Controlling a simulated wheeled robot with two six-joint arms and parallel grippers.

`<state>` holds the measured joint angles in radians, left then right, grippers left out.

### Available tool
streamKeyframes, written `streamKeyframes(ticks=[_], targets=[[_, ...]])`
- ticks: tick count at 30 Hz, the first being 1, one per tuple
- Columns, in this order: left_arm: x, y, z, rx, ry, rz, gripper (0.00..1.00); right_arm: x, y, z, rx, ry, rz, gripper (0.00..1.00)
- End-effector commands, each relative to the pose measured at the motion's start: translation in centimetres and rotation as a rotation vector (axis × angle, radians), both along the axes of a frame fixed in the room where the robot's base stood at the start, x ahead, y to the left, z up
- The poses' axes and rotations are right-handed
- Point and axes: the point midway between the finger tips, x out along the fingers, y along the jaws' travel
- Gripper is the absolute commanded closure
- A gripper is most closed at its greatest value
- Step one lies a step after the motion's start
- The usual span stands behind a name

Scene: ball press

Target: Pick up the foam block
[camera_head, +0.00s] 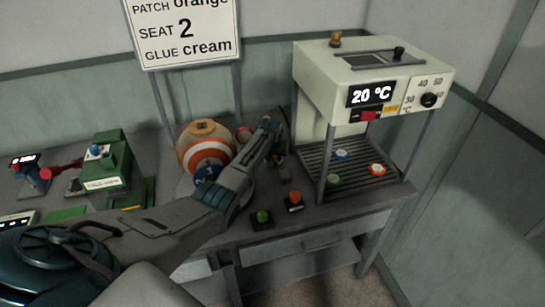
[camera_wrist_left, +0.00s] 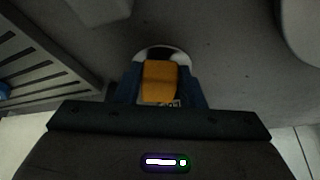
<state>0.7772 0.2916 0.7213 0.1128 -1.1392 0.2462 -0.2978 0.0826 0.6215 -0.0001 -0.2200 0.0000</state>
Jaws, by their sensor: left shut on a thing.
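An orange block (camera_wrist_left: 160,80), which looks like the foam block, sits between the two dark fingers of my left gripper (camera_wrist_left: 160,85) in the left wrist view. The gripper is shut on it. A white-rimmed round thing (camera_wrist_left: 163,52) shows just beyond the block; I cannot tell whether they touch. In the head view my left gripper (camera_head: 272,150) is over the table, between the striped ball and the press, and its own fingers hide most of the block. My right gripper is in neither view.
An orange-and-white ball (camera_head: 206,150) stands close left of my gripper. The cream press (camera_head: 325,85), reading 20 °C, stands right, with several coloured discs on its slatted bed. A green button (camera_head: 262,217) and a red button (camera_head: 295,199) are at the table's front. A green machine (camera_head: 107,160) is left.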

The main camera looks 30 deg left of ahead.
Motion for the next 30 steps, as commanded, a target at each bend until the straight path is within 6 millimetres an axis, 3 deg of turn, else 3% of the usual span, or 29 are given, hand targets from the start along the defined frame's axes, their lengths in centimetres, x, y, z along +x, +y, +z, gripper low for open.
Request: streamKeyframes(ticks=[7, 21, 30], targets=[[-2.0, -2.4, 1.7, 0.001, -0.002, -0.002, 0.89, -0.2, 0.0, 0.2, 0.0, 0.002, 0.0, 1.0], [-6.9, -8.1, 5.5, -0.001, -0.003, -0.001, 0.89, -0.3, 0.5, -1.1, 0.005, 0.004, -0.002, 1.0], [-8.3, -9.8, 6.9, -0.001, -0.001, 0.001, 0.89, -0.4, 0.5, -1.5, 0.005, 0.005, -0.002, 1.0]])
